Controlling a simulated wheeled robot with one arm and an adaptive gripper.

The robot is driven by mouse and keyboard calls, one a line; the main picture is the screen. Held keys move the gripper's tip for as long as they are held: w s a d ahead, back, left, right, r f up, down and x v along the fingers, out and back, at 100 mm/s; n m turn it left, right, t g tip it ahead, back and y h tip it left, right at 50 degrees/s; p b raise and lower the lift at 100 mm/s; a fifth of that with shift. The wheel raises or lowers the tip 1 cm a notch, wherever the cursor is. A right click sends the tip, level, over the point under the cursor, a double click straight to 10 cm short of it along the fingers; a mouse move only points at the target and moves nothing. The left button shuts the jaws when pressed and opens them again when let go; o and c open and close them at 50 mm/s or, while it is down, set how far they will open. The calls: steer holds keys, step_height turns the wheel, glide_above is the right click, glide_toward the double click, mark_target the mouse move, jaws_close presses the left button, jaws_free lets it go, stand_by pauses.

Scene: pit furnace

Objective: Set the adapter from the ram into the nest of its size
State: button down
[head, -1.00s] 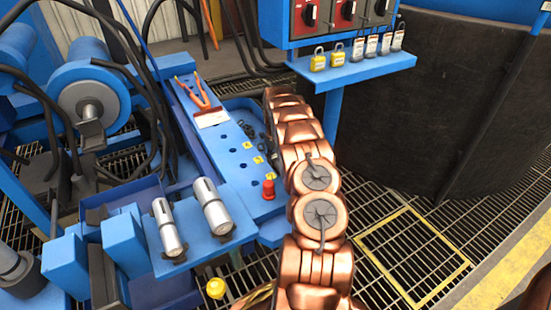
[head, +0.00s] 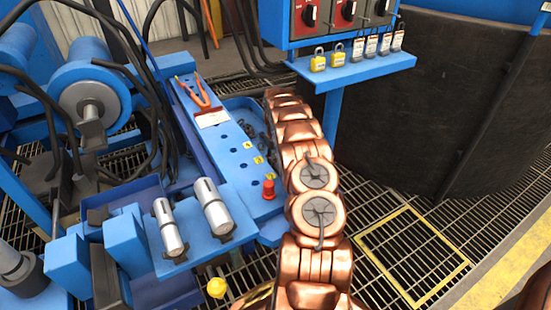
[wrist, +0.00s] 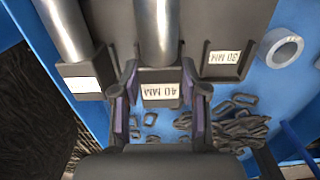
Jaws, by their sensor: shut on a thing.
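In the wrist view my gripper (wrist: 158,100) is shut, its purple-padded fingers on either side of the lower end of a steel cylinder, the adapter (wrist: 157,30). The adapter's end meets a dark nest labelled 40 MM (wrist: 160,92); I cannot tell if it is fully seated. To the left, another steel cylinder (wrist: 65,30) stands in a dark nest with an unreadable label (wrist: 83,84). The nest labelled 30 MM (wrist: 222,58) on the right looks empty. In the head view, my copper-coloured arm hides the gripper and nests.
In the head view, two steel cylinders (head: 168,228) rest on a blue shelf. A control box with padlocks (head: 335,55) and a dark round vessel (head: 430,100) stand behind my arm.

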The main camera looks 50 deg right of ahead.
steer(key=shift+f, duration=0.55)
steer(key=c, duration=0.5)
jaws_free()
step_height(320, 180, up, 8)
steer(key=shift+f, duration=0.25)
stand_by(0.8)
